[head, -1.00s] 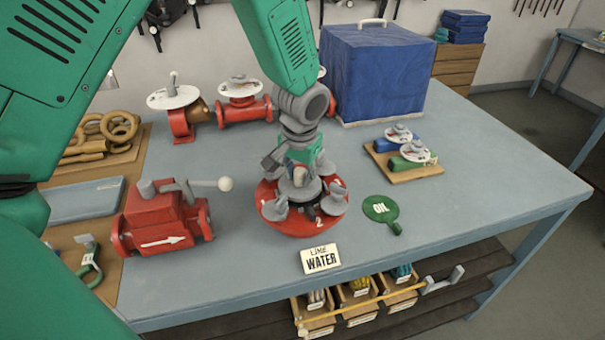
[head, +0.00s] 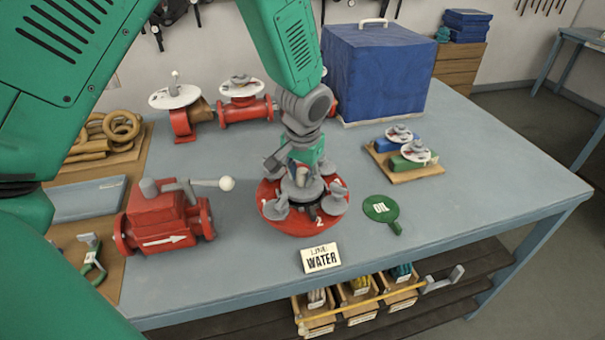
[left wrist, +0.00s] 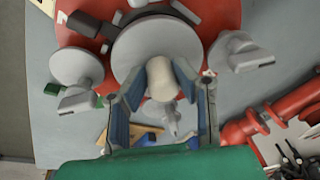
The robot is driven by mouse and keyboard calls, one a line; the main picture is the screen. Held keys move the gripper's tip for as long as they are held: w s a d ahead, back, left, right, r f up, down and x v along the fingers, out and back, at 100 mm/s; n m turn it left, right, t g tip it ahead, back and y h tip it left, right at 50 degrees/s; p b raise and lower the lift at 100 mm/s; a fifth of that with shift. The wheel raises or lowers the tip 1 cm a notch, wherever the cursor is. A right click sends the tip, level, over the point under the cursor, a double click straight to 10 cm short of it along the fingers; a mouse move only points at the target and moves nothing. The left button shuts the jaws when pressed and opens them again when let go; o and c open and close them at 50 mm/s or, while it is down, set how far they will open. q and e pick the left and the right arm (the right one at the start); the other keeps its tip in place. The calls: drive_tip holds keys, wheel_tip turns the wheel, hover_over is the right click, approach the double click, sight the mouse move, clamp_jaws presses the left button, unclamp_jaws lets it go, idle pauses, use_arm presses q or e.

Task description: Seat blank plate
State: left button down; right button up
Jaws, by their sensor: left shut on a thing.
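A grey round plate with a pale central post (left wrist: 162,80) shows in the left wrist view, its disc (left wrist: 150,45) over the red round flange (left wrist: 215,15). My left gripper (head: 301,172) points down over the flange and is shut on the post, a finger on each side. In the head view the plate (head: 303,188) is at the middle of the red flange (head: 270,218), among several grey clamp pieces (head: 334,204). Whether the plate lies flat on the flange or just above it cannot be told. My right gripper is not in view.
A red valve (head: 160,220) with a lever stands left of the flange. A green OIL tag (head: 380,208) lies to the right, a WATER card (head: 320,258) in front. A blue covered box (head: 375,70) stands behind.

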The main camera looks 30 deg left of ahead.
sight(303, 192)
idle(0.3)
use_arm(q)
drive_tip(key=shift+f, duration=0.75)
drive_tip(key=c, duration=1.2)
unclamp_jaws()
drive_tip(key=shift+d+r, duration=0.1)
drive_tip(key=shift+r, duration=0.1)
wheel_tip(303, 192, up, 11)
drive_tip(key=s+d, duration=0.1)
drive_tip(key=shift+s+d+r, duration=0.15)
drive_tip(key=shift+s+d, duration=0.05)
drive_tip(key=shift+s, duration=0.15)
